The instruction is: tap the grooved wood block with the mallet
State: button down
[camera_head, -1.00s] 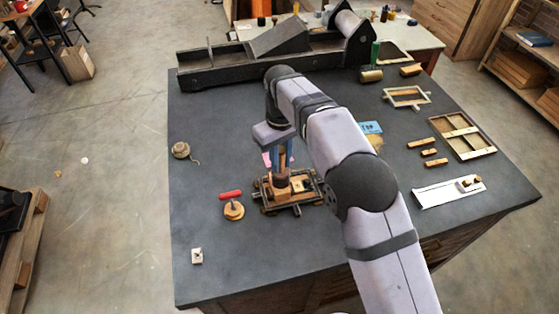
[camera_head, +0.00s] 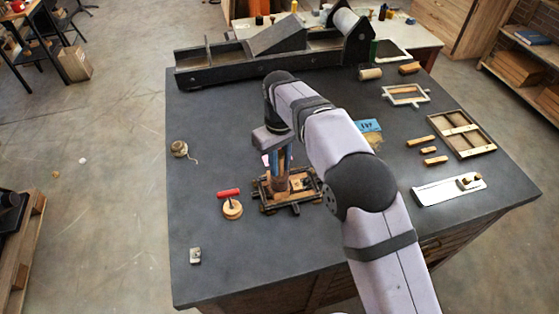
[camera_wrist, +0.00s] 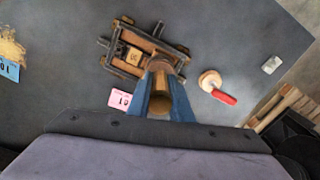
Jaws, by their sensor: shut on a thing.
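My gripper (camera_wrist: 162,100), with two blue fingers, is shut on the mallet's wooden handle (camera_wrist: 159,104). The mallet's brown head (camera_wrist: 163,66) points away from my wrist; in the head view the head (camera_head: 280,183) is low over the dark clamp frame (camera_head: 266,205). The wood block (camera_wrist: 134,56), with dark marks on top, sits inside the frame, beside the mallet head in the wrist view. The head overlaps the frame's near edge there. I cannot tell whether the head touches the block or the frame. In the head view the mallet and fingers partly hide the block.
A round wooden piece with a red handle (camera_head: 230,202) lies left of the frame. A pink tag (camera_wrist: 120,99) lies close to the frame. A small metal piece (camera_head: 195,256) and a twine ball (camera_head: 180,148) stand farther left. The grey table between them is clear.

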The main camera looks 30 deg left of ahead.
aim_at(280, 153)
jog(key=shift+r+p, duration=1.45)
jog(key=shift+p, duration=0.35)
notch_tip(280, 153, up, 3)
jog(key=p, duration=0.3)
jog(key=shift+w+f, duration=0.1)
